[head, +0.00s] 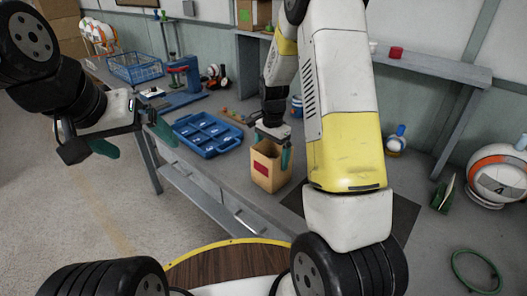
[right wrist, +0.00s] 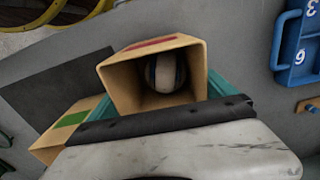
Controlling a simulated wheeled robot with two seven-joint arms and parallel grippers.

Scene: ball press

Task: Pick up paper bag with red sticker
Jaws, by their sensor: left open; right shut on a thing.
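The open-topped tan paper bag (head: 266,173) with a red sticker is at the table's front edge in the head view. It also shows in the right wrist view (right wrist: 118,75), with a dark-and-white ball (right wrist: 165,73) inside. My right gripper (head: 271,150) is shut on this bag, its teal fingers on opposite sides near the rim. I cannot tell whether the bag touches the table. My left gripper (head: 133,143) is open and empty, left of the table. A second tan bag (right wrist: 48,146) with a green sticker shows beside the held bag in the right wrist view.
A blue numbered tray (head: 208,136) lies left of the bag on the grey table (head: 226,178). A blue-and-red press (head: 183,85) and a blue wire basket (head: 135,67) stand farther back. A dark mat (head: 402,218) lies to the right, partly behind my right arm.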

